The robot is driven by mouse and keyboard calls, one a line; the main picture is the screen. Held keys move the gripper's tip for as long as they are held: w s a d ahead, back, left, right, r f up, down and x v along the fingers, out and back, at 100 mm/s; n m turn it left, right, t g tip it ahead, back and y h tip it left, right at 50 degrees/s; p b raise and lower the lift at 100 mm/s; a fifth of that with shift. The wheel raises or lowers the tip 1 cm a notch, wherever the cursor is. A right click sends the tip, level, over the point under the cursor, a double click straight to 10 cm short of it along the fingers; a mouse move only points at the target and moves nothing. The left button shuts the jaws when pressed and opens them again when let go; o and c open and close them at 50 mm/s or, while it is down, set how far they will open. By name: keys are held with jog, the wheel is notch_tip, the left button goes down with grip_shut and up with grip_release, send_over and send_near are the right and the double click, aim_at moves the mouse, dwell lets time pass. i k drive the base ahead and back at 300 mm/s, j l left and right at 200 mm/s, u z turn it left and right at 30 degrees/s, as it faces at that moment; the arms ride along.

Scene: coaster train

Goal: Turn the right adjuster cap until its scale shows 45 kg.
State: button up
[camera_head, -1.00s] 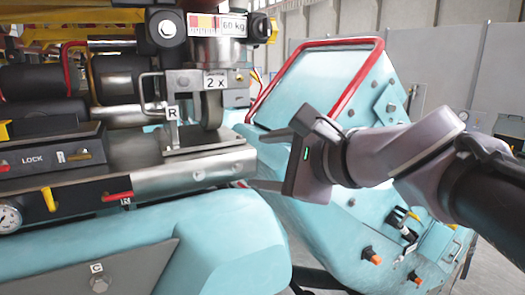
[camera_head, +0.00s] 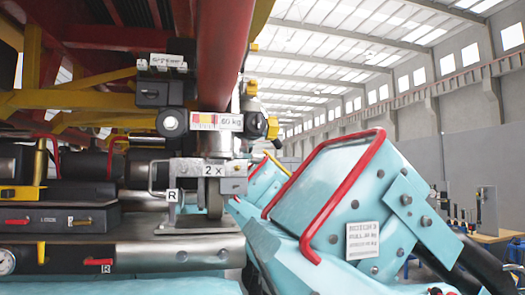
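The scale plate (camera_head: 204,122) has coloured bands and sits beside a label reading "60 kg" (camera_head: 230,122). A round dark cap (camera_head: 172,122) is at its left end. A yellow-and-black knob (camera_head: 272,128) sticks out to the right of the plate. I cannot tell which of these is the right adjuster cap, and no pointer can be read on the scale. An "R" tag (camera_head: 172,196) and a "2 x" tag (camera_head: 213,170) are on the bracket below. My gripper is out of view; a dark part at the lower right edge may be my arm.
A turquoise housing (camera_head: 325,200) with a red tube rail (camera_head: 350,143) stands to the right of the bracket. A red beam (camera_head: 225,55) runs overhead. A black box (camera_head: 60,218) with red levers is on the left. A workbench (camera_head: 490,238) stands far right.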

aim_at(273, 127)
jog(key=l+u, duration=0.3)
jog(key=l, duration=0.15)
jog(key=l+u, duration=0.25)
jog(key=l, duration=0.25)
jog(key=k+l+u, duration=0.15)
jog(key=l+u, duration=0.15)
jog(key=k+l+u, duration=0.25)
jog(key=l, duration=0.3)
jog(key=i, duration=0.1)
